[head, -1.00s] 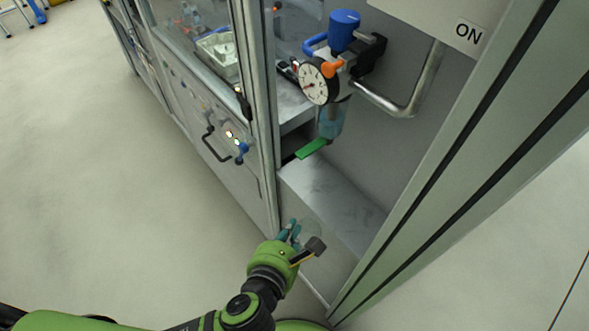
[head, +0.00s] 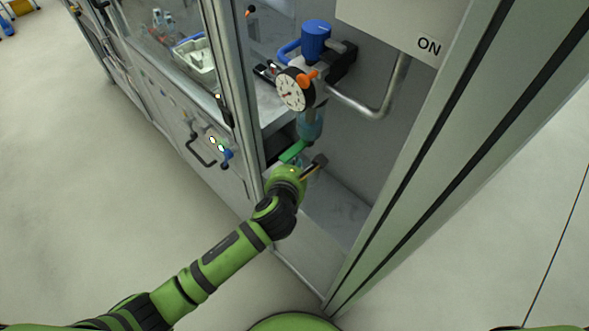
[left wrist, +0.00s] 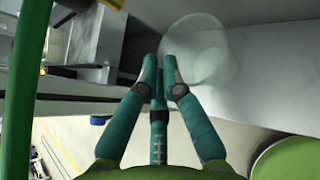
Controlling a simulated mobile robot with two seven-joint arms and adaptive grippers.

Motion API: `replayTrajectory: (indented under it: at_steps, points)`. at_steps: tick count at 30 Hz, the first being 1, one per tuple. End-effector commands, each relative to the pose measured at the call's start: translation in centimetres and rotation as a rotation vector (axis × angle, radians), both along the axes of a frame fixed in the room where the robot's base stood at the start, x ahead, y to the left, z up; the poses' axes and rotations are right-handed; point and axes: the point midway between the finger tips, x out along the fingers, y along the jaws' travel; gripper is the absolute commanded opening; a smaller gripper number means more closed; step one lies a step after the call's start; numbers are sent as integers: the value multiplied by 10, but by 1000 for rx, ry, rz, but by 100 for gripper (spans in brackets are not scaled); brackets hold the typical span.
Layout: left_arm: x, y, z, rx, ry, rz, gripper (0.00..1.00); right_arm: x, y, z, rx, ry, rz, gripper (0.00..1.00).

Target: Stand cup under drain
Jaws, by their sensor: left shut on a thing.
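My left gripper (head: 300,163) is at the ledge below the filter unit. In the left wrist view its teal fingers (left wrist: 160,80) are closed together at the wall of a clear, see-through cup (left wrist: 197,48). In the head view the hand and wrist hide most of the cup. The clear filter bowl (head: 311,124) with the drain at its lower end hangs just above and beyond the hand. I cannot tell whether the cup touches the ledge. My right gripper is not in view.
The grey metal ledge (head: 341,212) is bare to the right of the hand. A round gauge (head: 293,90) and blue knob (head: 316,40) sit above the bowl. A bent metal pipe (head: 372,110) and the cabinet's frame post (head: 440,150) bound the right side.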

Motion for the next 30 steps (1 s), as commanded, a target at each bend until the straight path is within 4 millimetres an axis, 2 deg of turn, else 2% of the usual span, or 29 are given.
replayTrajectory:
  at_steps: [7,19,20,21,22,30]
  points:
    - [0,0,-32,0,4,1,0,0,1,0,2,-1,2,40]
    - [0,0,-38,2,1,-2,0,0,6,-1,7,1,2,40]
    - [0,0,-38,1,2,-1,11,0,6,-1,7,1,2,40]
    - [0,0,-38,1,1,-1,27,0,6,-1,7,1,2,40]
    - [0,0,-38,1,1,-1,31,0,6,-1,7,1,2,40]
    - [0,0,-38,1,3,-1,31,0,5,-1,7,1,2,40]
